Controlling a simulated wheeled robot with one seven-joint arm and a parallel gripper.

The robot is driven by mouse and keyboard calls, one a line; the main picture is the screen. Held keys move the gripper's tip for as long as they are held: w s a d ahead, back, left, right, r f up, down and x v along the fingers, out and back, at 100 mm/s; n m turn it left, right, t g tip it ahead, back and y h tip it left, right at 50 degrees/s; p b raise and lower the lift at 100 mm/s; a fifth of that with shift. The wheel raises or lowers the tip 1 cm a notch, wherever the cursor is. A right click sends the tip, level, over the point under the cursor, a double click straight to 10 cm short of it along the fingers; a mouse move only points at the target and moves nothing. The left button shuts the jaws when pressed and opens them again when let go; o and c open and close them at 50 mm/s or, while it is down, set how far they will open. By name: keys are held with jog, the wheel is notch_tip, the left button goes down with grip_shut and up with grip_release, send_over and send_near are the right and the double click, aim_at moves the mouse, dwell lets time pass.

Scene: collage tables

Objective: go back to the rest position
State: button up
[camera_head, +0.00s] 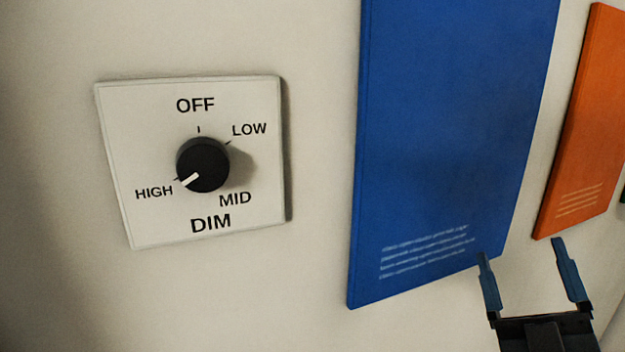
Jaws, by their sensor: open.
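My gripper (526,268) is at the lower right of the head view. Its two fingers point up and stand apart, with nothing between them. The left fingertip overlaps the lower right edge of a blue panel in the picture; I cannot tell whether it touches. The gripper is well to the right of a black dimmer knob (203,164). The knob sits on a white square plate (125,215) marked OFF, LOW, MID, HIGH and DIM. Its white pointer line is turned toward HIGH.
The blue panel (450,110) with small white text hangs on the pale wall (250,300) right of the plate. An orange panel (585,130) hangs farther right. Bare wall lies below the plate and between the panels.

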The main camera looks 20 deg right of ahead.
jog(key=s+a+f+m+g+y, duration=0.2)
jog(key=s+a+f+m+g, duration=0.35)
jog(key=s+a+f, duration=0.65)
jog(key=s+a+f+g+y, duration=0.1)
jog(key=s+f+g+y, duration=0.1)
jog(key=s, duration=0.5)
jog(key=s+a+f+g+y, duration=0.1)
jog(key=s+g, duration=0.3)
jog(key=s, duration=0.4)
jog(key=shift+a+f+y, duration=0.3)
jog(key=shift+f+y, duration=0.2)
jog(key=shift+f, duration=0.15)
jog(key=shift+d, duration=0.1)
